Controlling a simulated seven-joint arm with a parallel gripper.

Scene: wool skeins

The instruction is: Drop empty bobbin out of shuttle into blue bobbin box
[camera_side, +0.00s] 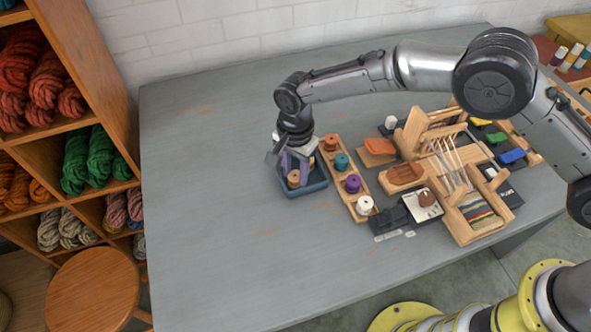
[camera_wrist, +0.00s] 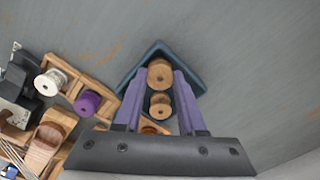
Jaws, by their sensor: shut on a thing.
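My gripper (camera_side: 295,172) has purple fingers and points down over the blue bobbin box (camera_side: 315,185) near the table's middle. In the wrist view, a bare wooden bobbin (camera_wrist: 160,73) sits between the fingertips, and my gripper is shut on it. A second bare wooden bobbin (camera_wrist: 160,105) shows between the fingers and looks lower, inside the box (camera_wrist: 132,80). Whether the held bobbin touches the box floor cannot be told. The brown wooden shuttle (camera_side: 404,173) lies to the right, beside the loom; it also shows in the wrist view (camera_wrist: 44,143).
A wooden rack (camera_side: 367,187) with orange, teal, purple (camera_side: 353,183) and white (camera_side: 365,205) bobbins stands close right of the box. The loom (camera_side: 475,205) is farther right. The table (camera_side: 215,200) left of the box is clear.

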